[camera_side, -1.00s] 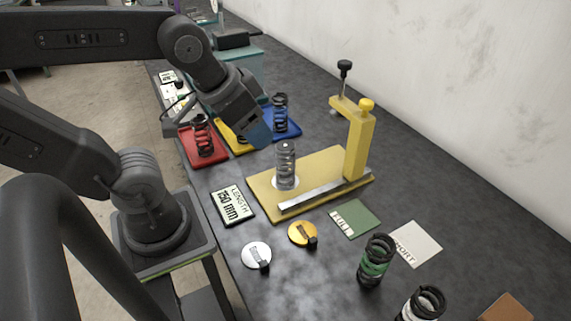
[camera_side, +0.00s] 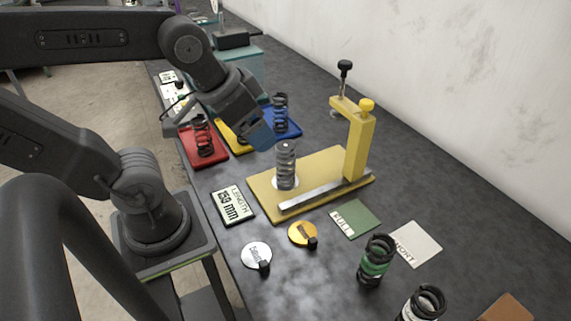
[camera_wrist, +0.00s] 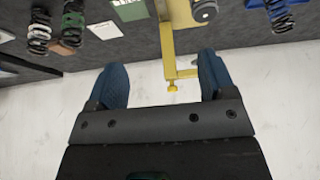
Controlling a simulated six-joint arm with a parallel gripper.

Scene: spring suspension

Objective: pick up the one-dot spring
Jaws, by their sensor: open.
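Dark coil springs stand in several places, and I cannot make out dot marks on any, so I cannot tell which is the one-dot spring. One spring stands on a red mat (camera_side: 197,160), one on a blue mat (camera_side: 290,133), and one on a yellow mat (camera_side: 243,149) is mostly hidden by my gripper. A grey spring (camera_side: 286,165) stands upright on the yellow gauge plate (camera_side: 320,165). A green-banded spring (camera_side: 376,262) and a white-banded spring (camera_side: 424,303) stand at the front right. My gripper (camera_side: 262,138) is open and empty above the mats; its spread blue fingers show in the wrist view (camera_wrist: 162,64).
A yellow post (camera_side: 359,145) with knobs rises from the gauge plate close to my gripper. A length display (camera_side: 233,205), silver disc (camera_side: 256,254), gold disc (camera_side: 302,233), green card (camera_side: 354,219) and white card (camera_side: 415,243) lie in front. A wall stands behind the bench.

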